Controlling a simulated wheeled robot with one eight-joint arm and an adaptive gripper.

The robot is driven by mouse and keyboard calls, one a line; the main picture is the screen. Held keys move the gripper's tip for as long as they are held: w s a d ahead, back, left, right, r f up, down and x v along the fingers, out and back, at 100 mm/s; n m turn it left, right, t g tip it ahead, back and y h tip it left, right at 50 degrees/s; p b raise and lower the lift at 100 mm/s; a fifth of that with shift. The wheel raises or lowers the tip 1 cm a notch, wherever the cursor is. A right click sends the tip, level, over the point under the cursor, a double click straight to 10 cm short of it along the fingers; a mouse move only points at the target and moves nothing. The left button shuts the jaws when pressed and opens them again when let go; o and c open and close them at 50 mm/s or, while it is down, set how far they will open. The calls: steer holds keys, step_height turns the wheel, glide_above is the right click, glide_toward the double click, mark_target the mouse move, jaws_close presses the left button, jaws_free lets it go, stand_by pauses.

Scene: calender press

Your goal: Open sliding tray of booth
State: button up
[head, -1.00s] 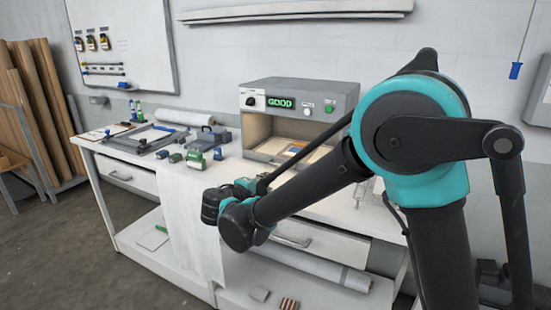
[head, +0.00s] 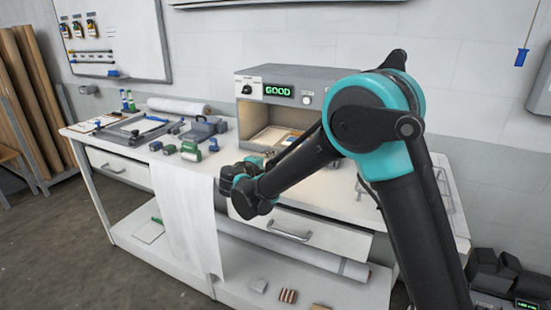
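The booth (head: 327,82) is a grey box on the workbench with a lit green GOOD display (head: 278,91). Its front is an open, lit cavity with a pale inside. A flat tray (head: 268,137) with a pale and brownish sheet shows low in the opening. My forearm crosses the right part of the opening, so much of the tray and its front edge is hidden. The wrist (head: 246,190) of my arm is in front of the bench, left of and below the opening. The fingers of my gripper cannot be made out, nor whether they touch anything.
The white bench (head: 105,139) has drawers with bar handles (head: 291,236) under its top. Small green and blue items (head: 190,151) and a dark frame (head: 139,129) lie left of the booth. A white sheet (head: 187,210) hangs over the front. A wire rack stands at the right.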

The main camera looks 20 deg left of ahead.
steer(key=shift+x, duration=2.35)
jaws_close()
